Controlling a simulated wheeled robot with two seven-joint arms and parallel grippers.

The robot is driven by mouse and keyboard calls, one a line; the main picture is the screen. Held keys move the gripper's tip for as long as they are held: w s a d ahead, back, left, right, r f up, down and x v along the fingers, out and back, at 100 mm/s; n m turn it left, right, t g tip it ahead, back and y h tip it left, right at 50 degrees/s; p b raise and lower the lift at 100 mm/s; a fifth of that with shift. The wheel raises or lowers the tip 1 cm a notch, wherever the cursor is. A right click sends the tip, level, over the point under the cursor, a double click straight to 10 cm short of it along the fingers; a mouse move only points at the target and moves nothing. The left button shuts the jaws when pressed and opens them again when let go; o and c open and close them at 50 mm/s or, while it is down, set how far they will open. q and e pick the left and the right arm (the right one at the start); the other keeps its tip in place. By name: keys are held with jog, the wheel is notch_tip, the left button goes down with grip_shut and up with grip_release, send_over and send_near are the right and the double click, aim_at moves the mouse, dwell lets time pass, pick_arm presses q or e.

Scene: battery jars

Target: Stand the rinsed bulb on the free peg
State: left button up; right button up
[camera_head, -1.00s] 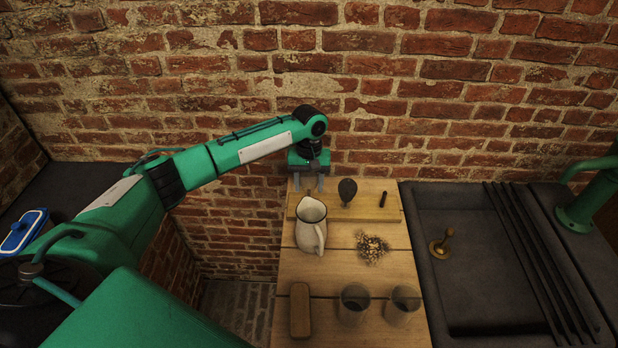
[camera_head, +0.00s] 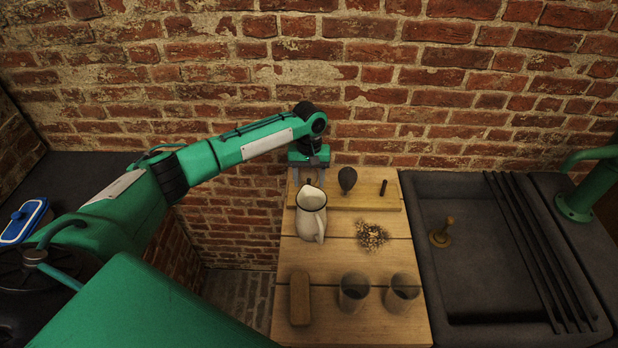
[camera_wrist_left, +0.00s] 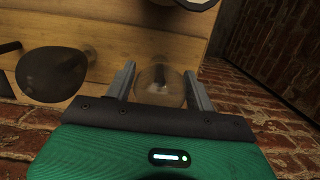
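My left gripper (camera_head: 308,180) points down at the left end of the wooden board (camera_head: 362,203). In the left wrist view, a clear glass bulb (camera_wrist_left: 160,92) sits between the two fingers of my left gripper (camera_wrist_left: 160,78). The fingers are very near its sides; I cannot tell whether they press on it. A peg under it cannot be made out. A dark bulb (camera_head: 347,178) stands upright mid-board, and shows left in the wrist view (camera_wrist_left: 50,75). A short dark peg-like piece (camera_head: 383,188) stands bare at the board's right. My right gripper is not in view.
A white jug (camera_head: 311,213) stands close in front of my left gripper. Crumbs (camera_head: 371,236), a brown block (camera_head: 300,298) and two glass jars (camera_head: 354,292) (camera_head: 402,292) are farther forward. The brick wall is close behind; a dark sink (camera_head: 490,270) lies right.

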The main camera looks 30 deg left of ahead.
pick_arm(q)
jog(key=shift+o, duration=1.4)
jog(key=shift+r, duration=0.15)
jog(key=r+b, duration=0.1)
jog(key=r, duration=0.3)
jog(key=w+r+b, duration=0.1)
jog(key=r, duration=0.7)
jog(key=shift+w+a+b, duration=0.25)
jog(key=shift+a+b, duration=0.05)
jog(key=shift+b, duration=0.1)
jog(key=shift+a+r, duration=0.1)
jog(key=shift+r, duration=0.6)
